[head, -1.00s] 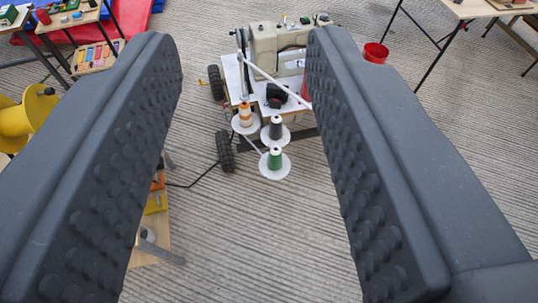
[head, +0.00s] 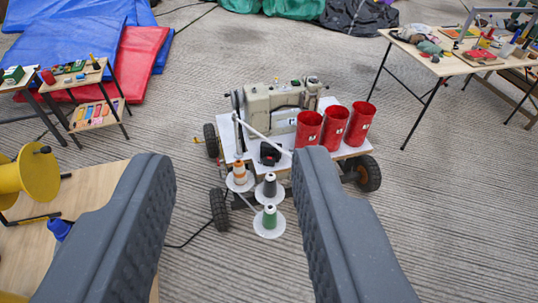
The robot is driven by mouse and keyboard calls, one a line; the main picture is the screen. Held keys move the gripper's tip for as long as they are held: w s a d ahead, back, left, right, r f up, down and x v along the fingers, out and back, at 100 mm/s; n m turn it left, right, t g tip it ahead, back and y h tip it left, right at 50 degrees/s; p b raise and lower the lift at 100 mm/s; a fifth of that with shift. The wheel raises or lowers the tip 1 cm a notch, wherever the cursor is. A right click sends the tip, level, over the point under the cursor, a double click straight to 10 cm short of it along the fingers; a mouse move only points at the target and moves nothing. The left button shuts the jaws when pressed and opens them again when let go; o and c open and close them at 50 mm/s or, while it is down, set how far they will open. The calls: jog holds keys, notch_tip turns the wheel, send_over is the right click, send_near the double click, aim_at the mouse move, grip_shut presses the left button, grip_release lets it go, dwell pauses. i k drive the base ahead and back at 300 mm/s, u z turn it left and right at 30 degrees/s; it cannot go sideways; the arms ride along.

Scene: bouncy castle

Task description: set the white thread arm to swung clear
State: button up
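The white thread arm (head: 258,134) is a thin white rod on the wheeled sewing cart. It slants from upper left down to the right, across the front of the cream sewing machine (head: 284,98). Its lower right end is close to the tip of my right finger in the picture, and I cannot tell what it meets there. My gripper (head: 236,158) is open and empty. Its two dark fingers are wide apart, nearer to me than the cart, with the thread arm and spools seen between them. The right finger hides part of the cart's front.
Thread spools, one orange (head: 239,172), one dark (head: 270,186) and one green (head: 269,218), stand at the cart's front. Three red cups (head: 334,128) stand at its right. A wooden table (head: 95,190) with a yellow reel (head: 38,175) is at left.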

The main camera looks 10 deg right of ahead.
aim_at(234, 119)
jog(key=u, duration=0.2)
jog(key=i, duration=1.7)
jog(key=z, duration=0.45)
